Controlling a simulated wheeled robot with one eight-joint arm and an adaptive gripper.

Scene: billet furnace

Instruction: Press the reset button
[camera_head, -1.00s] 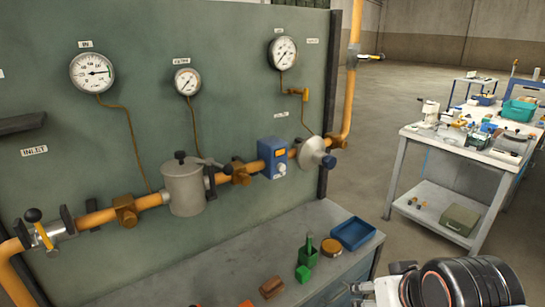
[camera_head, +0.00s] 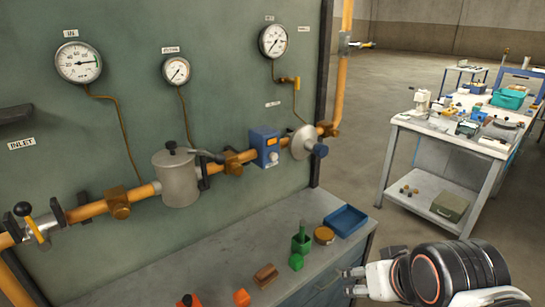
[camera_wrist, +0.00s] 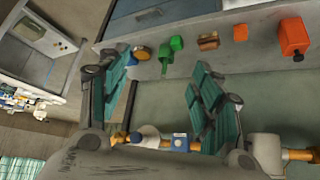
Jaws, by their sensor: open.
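My gripper (camera_head: 352,282) is at the lower right of the head view, off the bench's right end and well apart from the box. In the wrist view my gripper (camera_wrist: 160,65) has its teal-padded fingers spread, with nothing between them.
The grey bench (camera_head: 225,262) below the pipe holds a blue tray (camera_head: 345,220), a green container (camera_head: 301,243) and several small items. A grey filter pot (camera_head: 177,180) and a valve (camera_head: 305,143) flank the box. A cluttered worktable (camera_head: 470,130) stands right; floor between is clear.

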